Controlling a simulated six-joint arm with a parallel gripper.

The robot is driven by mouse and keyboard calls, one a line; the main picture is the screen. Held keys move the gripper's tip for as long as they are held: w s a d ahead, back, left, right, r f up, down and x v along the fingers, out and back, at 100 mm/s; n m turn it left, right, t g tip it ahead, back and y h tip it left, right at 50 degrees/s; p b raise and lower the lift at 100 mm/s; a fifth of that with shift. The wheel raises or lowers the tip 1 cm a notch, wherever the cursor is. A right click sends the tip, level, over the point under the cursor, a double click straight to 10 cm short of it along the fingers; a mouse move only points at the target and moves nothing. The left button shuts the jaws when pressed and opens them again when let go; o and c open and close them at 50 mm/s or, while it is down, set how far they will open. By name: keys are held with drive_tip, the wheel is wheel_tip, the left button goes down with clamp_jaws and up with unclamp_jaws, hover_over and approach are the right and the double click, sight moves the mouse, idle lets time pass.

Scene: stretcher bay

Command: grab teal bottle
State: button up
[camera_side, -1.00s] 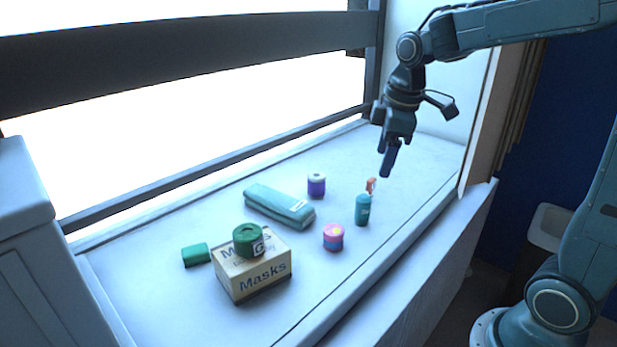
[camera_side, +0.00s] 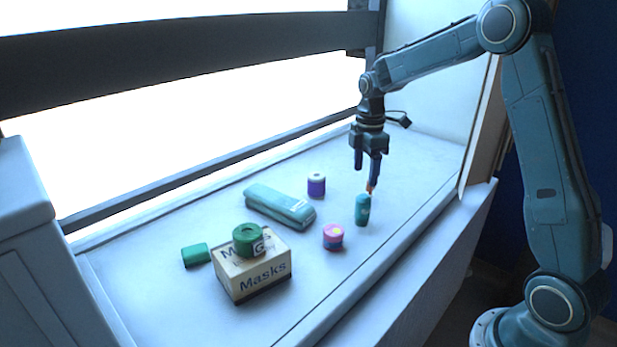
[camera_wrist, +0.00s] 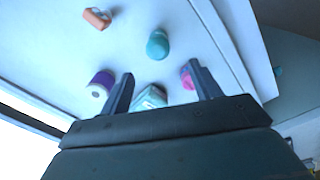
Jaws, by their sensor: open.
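The teal bottle (camera_side: 362,211) stands upright on the white counter near its front edge. It also shows in the wrist view (camera_wrist: 157,45), beyond my fingertips and roughly between their lines. My gripper (camera_side: 366,176) is open and empty, pointing down above and slightly behind the bottle, apart from it. In the wrist view my gripper (camera_wrist: 160,78) shows its two fingers spread wide, with nothing held.
An orange item (camera_wrist: 97,18) lies behind the bottle. A purple roll (camera_side: 316,186) and a pink-and-blue roll (camera_side: 333,237) stand nearby. A teal case (camera_side: 279,206), a masks box (camera_side: 253,277) with a green roll (camera_side: 248,240) on it, and a green item (camera_side: 196,255) are left.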

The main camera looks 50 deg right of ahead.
sight(363, 197)
wheel_tip(363, 197, down, 8)
drive_tip(key=shift+f, duration=0.3)
idle(0.3)
drive_tip(key=shift+f, duration=0.1)
drive_tip(key=shift+d+f, duration=0.15)
drive_tip(key=shift+f, duration=1.1)
drive_tip(key=shift+d+f, duration=0.1)
drive_tip(key=shift+f, duration=1.15)
drive_tip(key=c, duration=1.1)
drive_tip(key=shift+r, duration=0.1)
